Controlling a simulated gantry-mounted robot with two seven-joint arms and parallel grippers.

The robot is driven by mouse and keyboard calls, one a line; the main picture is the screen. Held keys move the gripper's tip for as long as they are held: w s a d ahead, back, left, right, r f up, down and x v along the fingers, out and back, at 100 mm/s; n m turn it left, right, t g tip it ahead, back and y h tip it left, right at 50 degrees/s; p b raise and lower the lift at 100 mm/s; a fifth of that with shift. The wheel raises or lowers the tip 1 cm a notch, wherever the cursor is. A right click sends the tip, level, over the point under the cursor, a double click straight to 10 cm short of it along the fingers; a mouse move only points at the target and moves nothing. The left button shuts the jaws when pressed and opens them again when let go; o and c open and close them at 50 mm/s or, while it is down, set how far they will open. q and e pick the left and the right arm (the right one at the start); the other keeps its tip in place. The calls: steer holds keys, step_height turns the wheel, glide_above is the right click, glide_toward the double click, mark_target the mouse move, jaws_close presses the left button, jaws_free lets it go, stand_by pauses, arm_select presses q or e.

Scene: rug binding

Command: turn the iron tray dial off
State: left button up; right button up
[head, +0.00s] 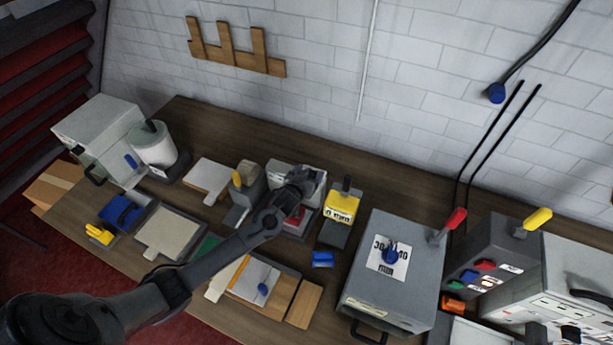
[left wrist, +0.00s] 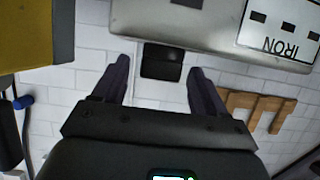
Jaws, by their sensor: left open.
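The iron tray (left wrist: 180,28) is a grey metal box with an IRON label (left wrist: 288,30), upside down at the top of the left wrist view. A black block (left wrist: 161,62), which looks like its dial, sits at the tray's edge; I cannot read its setting. My left gripper (left wrist: 158,85) is open, with one finger on either side of the black block and no clear contact. In the head view my left gripper (head: 301,180) is over the iron tray (head: 282,171) and hides the dial. My right gripper is not in view.
A yellow-topped box (head: 342,206) stands close to the right of the iron tray. A brown block on a grey holder (head: 249,178) is close on its left. A large grey box (head: 400,260) with a blue knob and red lever stands farther right. The wall is behind.

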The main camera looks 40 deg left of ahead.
arm_select(q)
steer(key=v, duration=1.1)
steer(key=shift+b, duration=0.4)
steer(key=shift+w+f, duration=0.1)
steer(key=s+d+r+m+g+h+p, duration=0.1)
steer(key=s+d+r+m+g+p, duration=0.1)
steer(key=s+d, duration=0.3)
steer(key=s+d+r+m+g+h+p, duration=0.1)
steer(key=s+d+r+g+p, duration=0.1)
steer(key=s, duration=1)
steer(key=s+d+r+m+g+h+p, duration=0.2)
steer(key=s+d+r+g+p, duration=0.1)
steer(key=s+d, duration=0.5)
steer(key=shift+s+d+m+g+p, duration=0.3)
steer(key=shift+s+g+p, duration=0.4)
steer(key=shift+g, duration=0.4)
